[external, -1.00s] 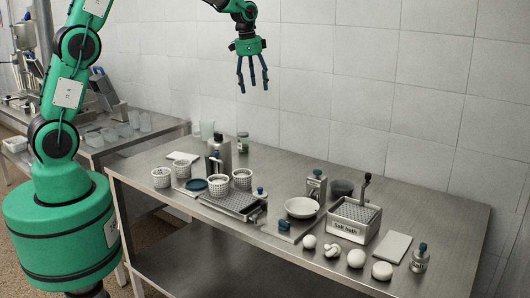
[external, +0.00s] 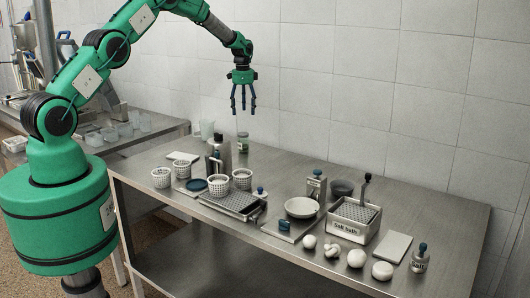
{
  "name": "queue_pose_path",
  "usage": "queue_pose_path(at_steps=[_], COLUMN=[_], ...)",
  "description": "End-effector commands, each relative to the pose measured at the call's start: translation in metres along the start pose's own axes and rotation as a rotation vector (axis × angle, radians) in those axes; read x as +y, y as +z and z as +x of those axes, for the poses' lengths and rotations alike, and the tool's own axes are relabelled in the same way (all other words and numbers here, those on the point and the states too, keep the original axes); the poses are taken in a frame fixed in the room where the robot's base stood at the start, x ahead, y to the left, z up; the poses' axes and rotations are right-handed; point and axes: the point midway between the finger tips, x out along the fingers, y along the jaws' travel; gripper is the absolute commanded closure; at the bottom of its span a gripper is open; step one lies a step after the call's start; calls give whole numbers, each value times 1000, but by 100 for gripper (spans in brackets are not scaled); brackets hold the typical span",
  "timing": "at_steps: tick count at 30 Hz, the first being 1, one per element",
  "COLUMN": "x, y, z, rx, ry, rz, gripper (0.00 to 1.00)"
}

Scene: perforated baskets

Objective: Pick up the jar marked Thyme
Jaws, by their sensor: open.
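A small jar (external: 243,143) with greenish contents or label stands at the back left of the steel table, near the wall. Its lettering is too small to read, so I cannot tell if it says Thyme. My gripper (external: 243,110) points straight down, open and empty. In the picture it is directly above this jar, with a gap between the fingertips and the jar top. A small bottle (external: 420,258) marked Salt stands at the front right.
White perforated baskets (external: 161,178), a tray (external: 236,203), a plate (external: 302,207) and a box marked Salt bath (external: 354,217) crowd the table. White rounded pieces (external: 356,258) lie along the front.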

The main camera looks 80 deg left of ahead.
Motion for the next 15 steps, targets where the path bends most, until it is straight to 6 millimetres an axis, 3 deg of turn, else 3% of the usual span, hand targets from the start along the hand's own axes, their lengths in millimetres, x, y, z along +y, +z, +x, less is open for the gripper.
queue_pose_path(at_steps=[6, 15], x=[-14, -14], y=[8, 9], z=[13, 14], rx=[-5, -6], ry=[7, 8], rz=[3, 4], gripper=[34, 34])
